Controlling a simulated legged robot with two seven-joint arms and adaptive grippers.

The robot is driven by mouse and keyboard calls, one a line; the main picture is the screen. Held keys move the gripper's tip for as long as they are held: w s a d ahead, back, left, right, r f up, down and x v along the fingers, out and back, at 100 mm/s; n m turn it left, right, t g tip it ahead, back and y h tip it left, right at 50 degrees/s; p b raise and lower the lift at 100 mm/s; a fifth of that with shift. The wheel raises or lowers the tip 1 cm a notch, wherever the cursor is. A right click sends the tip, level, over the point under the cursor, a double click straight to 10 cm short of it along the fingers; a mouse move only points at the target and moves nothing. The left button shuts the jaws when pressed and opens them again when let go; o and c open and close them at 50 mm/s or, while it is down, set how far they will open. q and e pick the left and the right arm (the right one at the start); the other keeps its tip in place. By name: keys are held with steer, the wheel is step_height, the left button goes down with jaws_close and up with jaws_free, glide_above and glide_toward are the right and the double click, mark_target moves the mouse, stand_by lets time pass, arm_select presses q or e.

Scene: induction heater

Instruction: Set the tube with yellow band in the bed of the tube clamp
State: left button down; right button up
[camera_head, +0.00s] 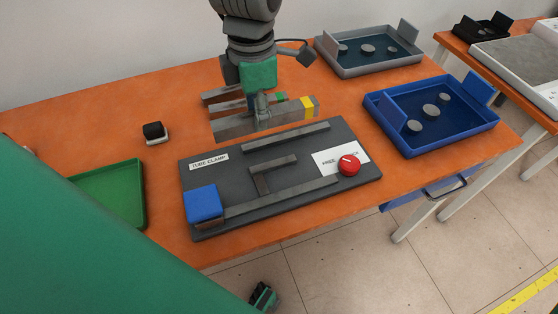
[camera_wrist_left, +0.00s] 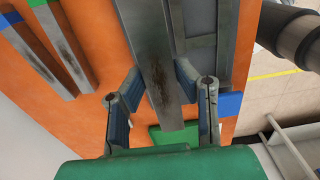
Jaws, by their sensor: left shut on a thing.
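The tube with yellow band (camera_head: 235,127) is a grey square bar with a yellow band near its right end. My left gripper (camera_head: 262,112) is shut on its middle and holds it just behind the tube clamp, apparently above the table. In the left wrist view the tube (camera_wrist_left: 158,75) lies between the fingers of my left gripper (camera_wrist_left: 160,100); its yellow band does not show there. The tube clamp (camera_head: 210,173) is a dark board with raised grey rails, a blue block (camera_head: 203,203) at front left and a red knob (camera_head: 348,166) at right. My right gripper cannot be made out.
Two other tubes (camera_wrist_left: 52,45) lie on the orange table behind the held one. A green tray (camera_head: 110,190) and a small black-topped block (camera_head: 154,132) are at left. A grey tray (camera_head: 370,70) and a blue tray (camera_head: 432,148) with grey discs stand at right.

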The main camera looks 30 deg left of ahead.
arm_select(q)
steer(key=b, duration=0.1)
glide_above(261, 158)
steer(key=f, duration=0.5)
steer(key=shift+w+d+f, duration=0.15)
steer(key=shift+d+f, duration=0.1)
steer(key=shift+f, duration=0.1)
steer(key=shift+a+f, duration=0.2)
steer(key=shift+f, duration=0.05)
steer(key=f+b, duration=0.1)
steer(key=f, duration=0.2)
steer(key=shift+a+f, duration=0.1)
steer(key=shift+a, duration=0.1)
steer(key=shift+f, duration=0.25)
steer(key=shift+d+r, duration=0.1)
steer(key=shift+d, duration=0.2)
steer(key=c, duration=1.2)
jaws_free()
steer(key=shift+a, duration=0.1)
steer(key=shift+a, duration=0.1)
